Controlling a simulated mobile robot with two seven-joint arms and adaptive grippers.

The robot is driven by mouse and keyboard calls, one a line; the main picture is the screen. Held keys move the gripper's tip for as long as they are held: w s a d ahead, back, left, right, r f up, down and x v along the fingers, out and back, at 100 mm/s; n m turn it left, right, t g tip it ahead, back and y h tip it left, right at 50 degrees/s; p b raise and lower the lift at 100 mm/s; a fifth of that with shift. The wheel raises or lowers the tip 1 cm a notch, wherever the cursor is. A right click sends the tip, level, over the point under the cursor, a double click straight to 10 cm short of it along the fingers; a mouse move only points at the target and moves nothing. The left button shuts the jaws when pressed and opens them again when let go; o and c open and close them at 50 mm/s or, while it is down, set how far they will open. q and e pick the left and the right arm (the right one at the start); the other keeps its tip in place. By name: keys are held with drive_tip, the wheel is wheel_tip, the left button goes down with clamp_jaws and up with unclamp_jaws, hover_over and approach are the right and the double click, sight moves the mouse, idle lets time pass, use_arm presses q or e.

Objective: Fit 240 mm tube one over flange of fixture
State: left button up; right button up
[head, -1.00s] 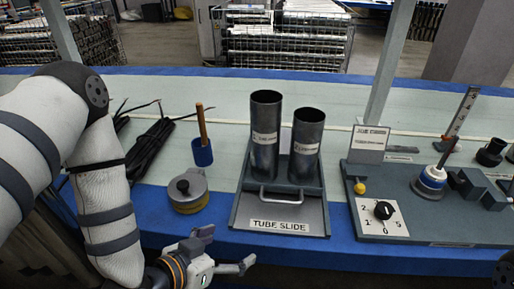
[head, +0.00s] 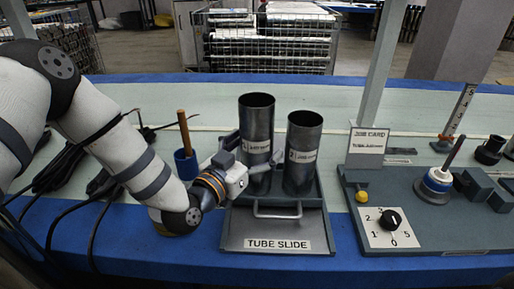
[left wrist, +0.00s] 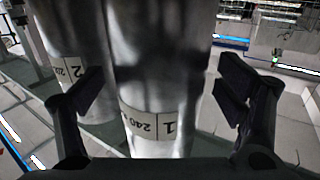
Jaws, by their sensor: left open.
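Tube one (head: 257,118) is a tall dark steel cylinder with a white label, upright on the tube slide (head: 232,238). In the left wrist view tube one (left wrist: 160,50) shows a label reading 1 and 240. The shorter tube two (head: 303,135) stands just right of it. My left gripper (head: 250,155) is at tube one's lower half, with its open fingers either side of the tube; contact is not clear. The fixture (head: 400,238) is a grey-green board at the right, bearing a round white-and-blue flange (head: 437,183) with an upright rod. My right gripper is out of view.
A blue cup with a wooden handle (head: 183,130) stands left of the slide, close to my left arm. Black cables (head: 75,165) lie at the left. A job card (head: 368,141) and dial (head: 391,219) sit between tube two and the flange.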

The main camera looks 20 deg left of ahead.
sight(266, 119)
use_arm(q)
drive_tip(key=shift+w+d, duration=0.1)
drive_tip(key=shift+w, duration=0.3)
drive_tip(key=c, duration=1.7)
drive_tip(key=shift+r, duration=0.4)
drive_tip(key=shift+c, duration=0.3)
wheel_tip(266, 119, up, 3)
drive_tip(key=shift+r+p, duration=0.1)
drive_tip(key=shift+p, duration=0.35)
drive_tip(key=shift+c, duration=0.2)
drive_tip(key=shift+o, duration=0.2)
drive_tip(key=s+d+r, duration=0.1)
drive_tip(key=s+d+r+p, duration=0.1)
drive_tip(key=r, duration=0.1)
drive_tip(key=s+d+r, duration=0.1)
drive_tip(key=r, duration=0.1)
drive_tip(key=shift+s+r, duration=0.2)
drive_tip(key=shift+s, duration=0.15)
drive_tip(key=s+d+r+p, duration=0.1)
drive_tip(key=s+d+r, duration=0.2)
drive_tip(key=s+d, duration=0.3)
drive_tip(key=shift+s+r, duration=0.35)
drive_tip(key=shift+s, duration=0.2)
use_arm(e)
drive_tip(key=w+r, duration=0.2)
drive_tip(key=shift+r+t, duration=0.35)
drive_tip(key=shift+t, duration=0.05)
